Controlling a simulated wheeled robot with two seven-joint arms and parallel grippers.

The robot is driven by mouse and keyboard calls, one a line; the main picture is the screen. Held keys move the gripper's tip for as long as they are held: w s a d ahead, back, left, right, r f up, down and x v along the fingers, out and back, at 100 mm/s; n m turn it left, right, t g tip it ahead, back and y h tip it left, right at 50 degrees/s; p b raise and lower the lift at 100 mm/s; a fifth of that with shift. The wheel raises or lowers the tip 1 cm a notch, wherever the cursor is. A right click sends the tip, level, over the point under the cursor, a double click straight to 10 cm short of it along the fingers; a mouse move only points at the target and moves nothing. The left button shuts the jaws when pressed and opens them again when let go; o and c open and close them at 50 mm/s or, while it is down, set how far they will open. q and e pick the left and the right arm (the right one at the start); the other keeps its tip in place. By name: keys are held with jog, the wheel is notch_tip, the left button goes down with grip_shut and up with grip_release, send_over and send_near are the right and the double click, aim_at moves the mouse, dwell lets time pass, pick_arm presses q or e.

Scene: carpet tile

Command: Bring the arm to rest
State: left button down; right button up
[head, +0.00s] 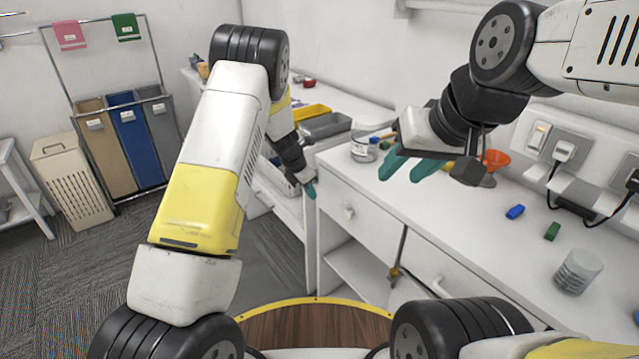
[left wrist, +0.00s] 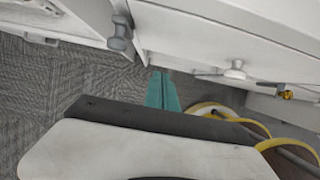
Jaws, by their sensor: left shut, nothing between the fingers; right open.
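My left arm comes in from the left and bends down. Its gripper (head: 311,189) hangs in front of the white cabinet with its teal fingertips together and nothing between them. In the left wrist view the teal fingers (left wrist: 163,92) are closed, with carpet and white drawer fronts beyond them. My right gripper (head: 408,170) is held above the counter with its two teal fingers apart. I see nothing between them.
The white counter (head: 470,220) carries a blue block (head: 515,212), a green block (head: 552,231), a clear cup (head: 578,271) and an orange funnel (head: 495,158). White drawers (head: 365,205) are below. Sorting bins (head: 137,145) and a beige hamper (head: 72,180) stand left. Carpet is clear before them.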

pick_arm(q)
jog(key=s+a+r+m, duration=0.35)
jog(key=s+r, duration=0.25)
jog(key=r, duration=0.3)
jog(key=s+a+r+m+t+h, duration=0.1)
jog(key=s+a+r+m, duration=0.1)
jog(key=s+r+m, duration=0.5)
jog(key=s+a+r+m, duration=0.2)
jog(key=s+r, duration=0.2)
jog(key=r, duration=0.7)
jog(key=s+a+r+m+t+y, duration=0.1)
jog(key=s+a+r+m, duration=0.1)
jog(key=s+m, duration=0.4)
jog(key=s+a+r+m+t+y, duration=0.1)
jog(key=s+a+r+m, duration=0.2)
jog(key=s+m, duration=0.4)
jog(key=s, duration=0.7)
jog(key=shift+a+t, duration=0.25)
jog(key=shift+t, duration=0.05)
jog(key=shift+s+r, duration=0.1)
